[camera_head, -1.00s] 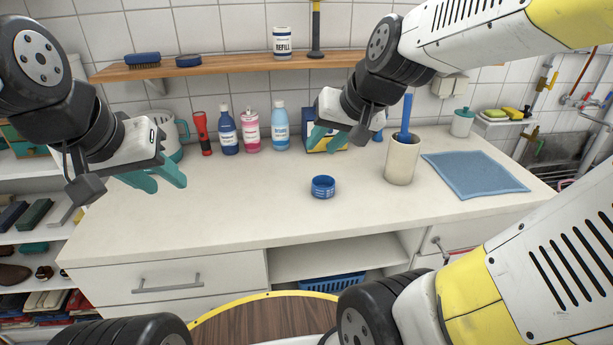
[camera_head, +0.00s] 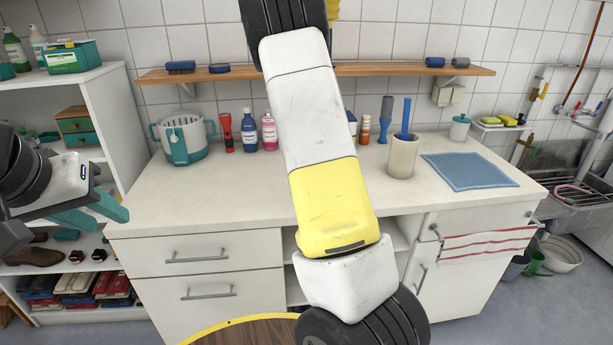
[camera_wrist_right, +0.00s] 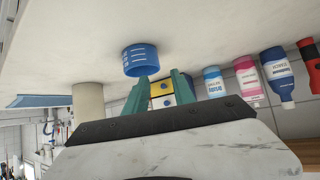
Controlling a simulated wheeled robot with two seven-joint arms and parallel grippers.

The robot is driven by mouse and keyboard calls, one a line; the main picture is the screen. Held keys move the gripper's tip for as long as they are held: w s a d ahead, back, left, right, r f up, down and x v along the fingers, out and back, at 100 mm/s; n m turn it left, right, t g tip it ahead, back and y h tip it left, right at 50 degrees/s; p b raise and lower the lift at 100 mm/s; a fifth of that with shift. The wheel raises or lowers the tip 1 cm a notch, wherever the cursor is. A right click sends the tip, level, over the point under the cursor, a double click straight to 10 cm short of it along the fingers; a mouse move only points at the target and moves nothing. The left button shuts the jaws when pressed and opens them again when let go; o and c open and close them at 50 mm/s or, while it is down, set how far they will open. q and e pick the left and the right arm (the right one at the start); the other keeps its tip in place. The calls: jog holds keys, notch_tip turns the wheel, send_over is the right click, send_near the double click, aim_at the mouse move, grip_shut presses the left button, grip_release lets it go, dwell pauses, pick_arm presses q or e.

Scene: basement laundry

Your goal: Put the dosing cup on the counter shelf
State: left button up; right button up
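The dosing cup (camera_wrist_right: 140,59) is blue with white marks and stands on the white counter in the right wrist view, which is upside down. My right gripper (camera_wrist_right: 158,80) has its teal fingers apart, with the cup just beyond their tips; I cannot tell whether they touch it. In the head view my right arm hides the cup and its own gripper. A wooden wall shelf (camera_head: 385,69) runs above the counter (camera_head: 200,205); an open shelf bay (camera_head: 400,235) lies under the counter top. My left gripper (camera_head: 110,212) is open and empty, left of the counter.
Bottles (camera_head: 249,130), a red flashlight (camera_head: 227,132) and a tub (camera_head: 184,136) stand along the wall. A beige canister (camera_head: 402,156) and a blue cloth (camera_head: 468,171) are at right. The counter's left front is clear.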

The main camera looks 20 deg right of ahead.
jog(key=x, duration=0.7)
jog(key=shift+s+f, duration=0.1)
jog(key=shift+s, duration=0.05)
grip_shut()
